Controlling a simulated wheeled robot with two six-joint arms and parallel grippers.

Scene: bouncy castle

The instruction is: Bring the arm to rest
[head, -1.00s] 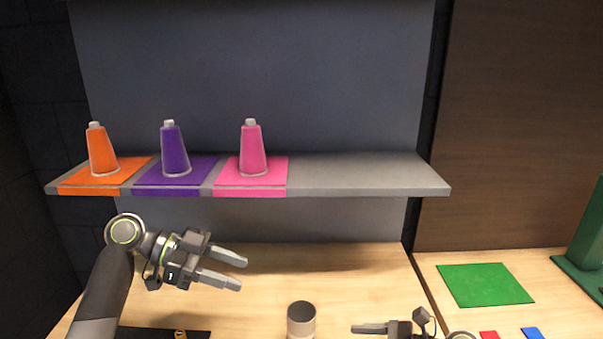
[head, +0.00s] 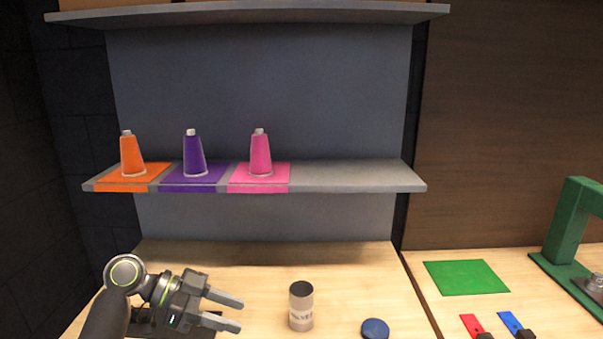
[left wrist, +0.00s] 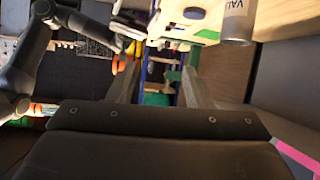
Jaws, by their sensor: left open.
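My left gripper (head: 238,312) is open and empty, above the wooden table at the lower left of the head view. Its fingers point right, toward a grey cylinder but apart from it. In the left wrist view the two fingers (left wrist: 160,88) stand apart with nothing held between them. My right gripper does not show in the head view.
The labelled grey cylinder (head: 301,307) stands upright on the table (head: 350,270), beside a blue disc (head: 375,329). Orange (head: 132,155), purple (head: 194,156) and pink (head: 260,154) cones stand on matching mats on the shelf (head: 360,177). A green mat (head: 466,277) lies right.

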